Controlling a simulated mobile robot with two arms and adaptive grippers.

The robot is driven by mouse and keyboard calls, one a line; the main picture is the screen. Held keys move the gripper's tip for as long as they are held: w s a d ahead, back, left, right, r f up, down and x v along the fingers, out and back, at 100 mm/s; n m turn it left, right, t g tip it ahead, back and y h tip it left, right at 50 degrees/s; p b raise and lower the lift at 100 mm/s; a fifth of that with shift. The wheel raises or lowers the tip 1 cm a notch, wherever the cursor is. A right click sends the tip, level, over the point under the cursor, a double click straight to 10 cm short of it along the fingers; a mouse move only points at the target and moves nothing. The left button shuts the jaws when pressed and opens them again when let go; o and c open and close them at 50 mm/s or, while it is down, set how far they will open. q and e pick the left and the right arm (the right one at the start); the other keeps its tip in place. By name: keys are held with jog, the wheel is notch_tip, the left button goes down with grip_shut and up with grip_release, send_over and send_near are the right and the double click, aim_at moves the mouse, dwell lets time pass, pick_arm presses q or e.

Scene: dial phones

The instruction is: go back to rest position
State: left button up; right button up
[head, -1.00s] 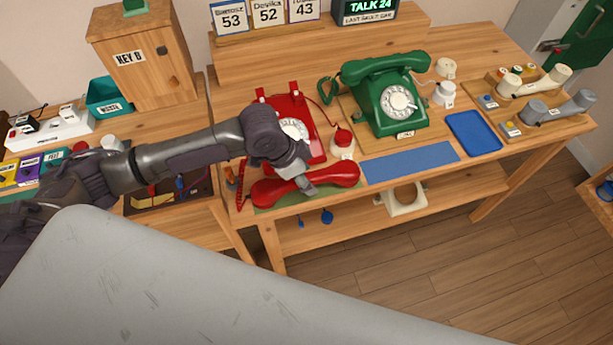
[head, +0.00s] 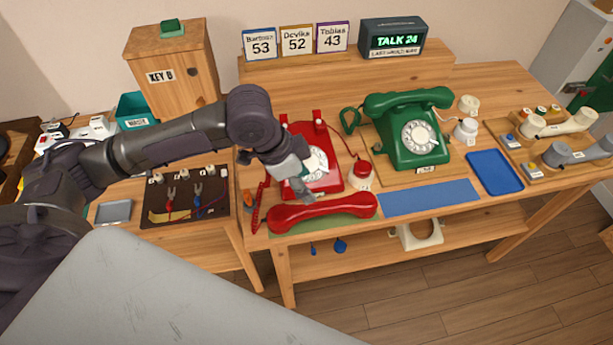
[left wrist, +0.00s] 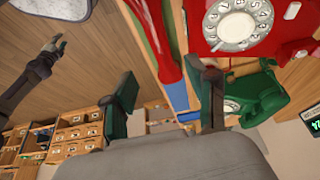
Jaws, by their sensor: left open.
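My left gripper (head: 302,184) is open and empty in the head view. It is in front of the red phone (head: 322,176) and just above the red handset (head: 322,211), partly covering the phone's left side. The red handset lies on the green mat (head: 285,231) at the table's front edge, off the phone's cradle. In the left wrist view, the two fingers (left wrist: 165,100) stand wide apart with nothing between them, and the red phone's dial (left wrist: 236,26) shows at the top. A dark arm end (left wrist: 50,58), apparently my right gripper, shows small at the left; its jaws are unclear.
The green phone (head: 408,130) stands with its handset on, right of the red one. A blue mat (head: 430,198) and a blue tray (head: 495,172) lie at the front. The KEY B wooden box (head: 172,65) and a dark tool panel (head: 185,203) are at the left.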

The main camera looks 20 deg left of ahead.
pick_arm(q)
jog(key=s+d+f+n+t+h, duration=0.1)
jog(key=s+d+f+n+t, duration=0.1)
jog(key=s+d+f, duration=0.4)
jog(key=s+a+f+n+g+y, duration=0.1)
jog(key=s+a+f+n+y, duration=0.35)
jog(key=s+a+n, duration=0.45)
notch_tip(320, 180, down, 25)
jog(key=s+m+g, duration=0.1)
jog(key=s+m, duration=0.1)
jog(key=s, duration=0.1)
jog(key=s+a+f+g, duration=0.1)
jog(key=s+a+f, duration=0.2)
jog(key=s+f, duration=1.4)
jog(key=shift+a+f, duration=0.2)
jog(key=shift+f, duration=0.35)
dwell(0.6)
